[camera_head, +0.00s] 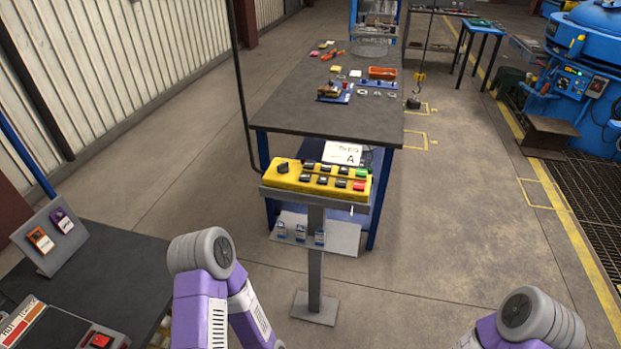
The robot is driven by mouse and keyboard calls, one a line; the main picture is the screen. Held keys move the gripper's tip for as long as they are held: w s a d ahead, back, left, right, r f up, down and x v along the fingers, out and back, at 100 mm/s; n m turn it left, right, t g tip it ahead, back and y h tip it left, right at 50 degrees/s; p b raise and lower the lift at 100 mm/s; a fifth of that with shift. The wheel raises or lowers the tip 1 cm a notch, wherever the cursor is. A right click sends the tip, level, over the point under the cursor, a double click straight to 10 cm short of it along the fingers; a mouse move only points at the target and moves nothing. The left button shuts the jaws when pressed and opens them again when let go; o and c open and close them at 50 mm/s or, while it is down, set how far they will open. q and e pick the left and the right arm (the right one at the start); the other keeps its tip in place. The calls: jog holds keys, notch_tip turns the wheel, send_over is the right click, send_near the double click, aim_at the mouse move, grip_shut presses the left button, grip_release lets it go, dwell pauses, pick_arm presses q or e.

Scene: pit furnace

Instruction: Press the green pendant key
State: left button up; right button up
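A yellow pendant box (290,182) lies on a grey stand in the middle of the camera_head view. It carries two rows of keys, mostly black. The green key (362,173) is at the right end of the far row. The red key (359,186) is just in front of it, at the right end of the near row. Only purple and grey links of my two arms show at the bottom of the view, nearer to me than the stand. Neither gripper shows in the view.
The stand's post (315,260) rises from the floor. A dark table (115,275) is at left. A blue furnace (590,45) is at far right. Floor right of the stand is clear.

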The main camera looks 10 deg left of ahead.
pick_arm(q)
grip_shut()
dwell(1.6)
